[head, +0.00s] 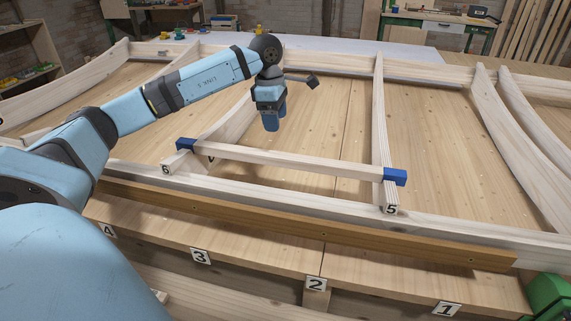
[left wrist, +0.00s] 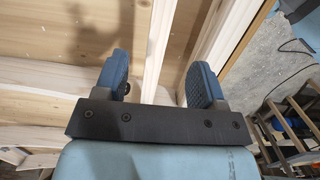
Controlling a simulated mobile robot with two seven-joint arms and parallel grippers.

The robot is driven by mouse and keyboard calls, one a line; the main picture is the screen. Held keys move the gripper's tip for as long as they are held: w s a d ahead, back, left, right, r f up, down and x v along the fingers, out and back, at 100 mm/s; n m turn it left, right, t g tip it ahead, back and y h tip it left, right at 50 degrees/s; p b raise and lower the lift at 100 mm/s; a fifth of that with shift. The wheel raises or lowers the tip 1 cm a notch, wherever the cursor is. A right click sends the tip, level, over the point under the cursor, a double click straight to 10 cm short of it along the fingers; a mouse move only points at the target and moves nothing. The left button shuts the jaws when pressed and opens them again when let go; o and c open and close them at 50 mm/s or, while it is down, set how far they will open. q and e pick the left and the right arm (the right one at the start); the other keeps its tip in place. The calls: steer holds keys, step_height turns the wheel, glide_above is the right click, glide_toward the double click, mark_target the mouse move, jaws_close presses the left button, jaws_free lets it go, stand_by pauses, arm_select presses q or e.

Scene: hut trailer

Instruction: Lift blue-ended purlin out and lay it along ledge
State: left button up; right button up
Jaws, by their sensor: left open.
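The blue-ended purlin (head: 290,160) is a pale bar lying across two curved ribs, near the labels 6 and 5. Its left blue end (head: 186,145) is by label 6 and its right blue end (head: 395,177) by label 5. My left gripper (head: 271,122) is open, pointing down beyond the purlin and apart from it. In the left wrist view its two blue fingers (left wrist: 160,80) are spread, with pale timber behind them; I cannot tell which piece. A pale ledge (head: 255,262) with labels 4 to 1 runs along the front. My right gripper is not in view.
A brown rail (head: 330,238) runs between the frame and the ledge. Curved ribs (head: 525,140) stand at the right. A workbench (head: 435,20) and shelves (head: 25,50) are at the back. A green object (head: 550,295) sits at the lower right. The ledge's top looks clear.

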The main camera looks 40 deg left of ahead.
mark_target(283, 155)
arm_select(q)
steer(key=f, duration=0.4)
steer(key=d+f+b, duration=0.1)
steer(key=f, duration=0.7)
steer(key=shift+w+d+f, duration=0.1)
steer(key=shift+w+d, duration=0.3)
jaws_close()
